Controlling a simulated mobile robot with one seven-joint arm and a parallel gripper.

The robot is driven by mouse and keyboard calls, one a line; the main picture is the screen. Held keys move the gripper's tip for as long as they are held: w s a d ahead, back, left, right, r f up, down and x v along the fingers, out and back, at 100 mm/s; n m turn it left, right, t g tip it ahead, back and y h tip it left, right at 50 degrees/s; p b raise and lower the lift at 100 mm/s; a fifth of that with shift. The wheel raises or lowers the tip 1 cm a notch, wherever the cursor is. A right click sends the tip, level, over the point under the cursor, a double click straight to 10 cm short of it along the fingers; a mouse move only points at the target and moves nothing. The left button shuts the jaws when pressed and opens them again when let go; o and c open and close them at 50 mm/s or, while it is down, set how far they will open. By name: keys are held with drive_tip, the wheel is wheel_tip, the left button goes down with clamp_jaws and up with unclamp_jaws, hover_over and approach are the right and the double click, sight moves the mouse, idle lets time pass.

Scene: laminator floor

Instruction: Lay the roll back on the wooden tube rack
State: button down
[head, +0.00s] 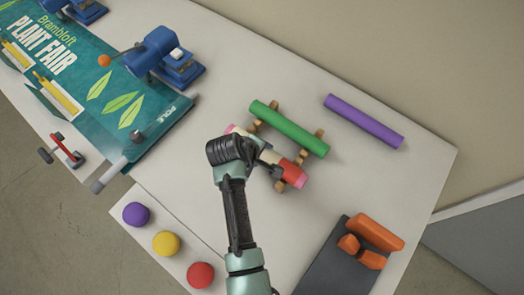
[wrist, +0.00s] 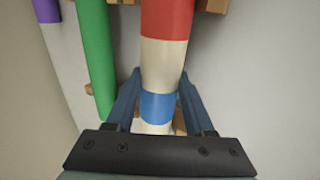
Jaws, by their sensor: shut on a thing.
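My gripper (wrist: 159,95) is shut on a striped roll (wrist: 166,55), with one finger on each side near its blue band. The roll is cream with red and blue bands and pink ends; in the head view (head: 284,169) my wrist hides part of it. The wooden tube rack (head: 319,133) is below and beside the roll. A green roll (head: 290,128) lies across the rack's far side, and the striped roll runs roughly parallel to it on the near side. I cannot tell whether the striped roll touches the rack.
A purple roll (head: 363,121) lies on the table behind the rack. Purple, yellow and red balls (head: 167,243) sit at the front left. A plant fair banner (head: 90,75) and blue clamps (head: 165,57) are at left.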

drive_tip(key=shift+c, duration=1)
unclamp_jaws()
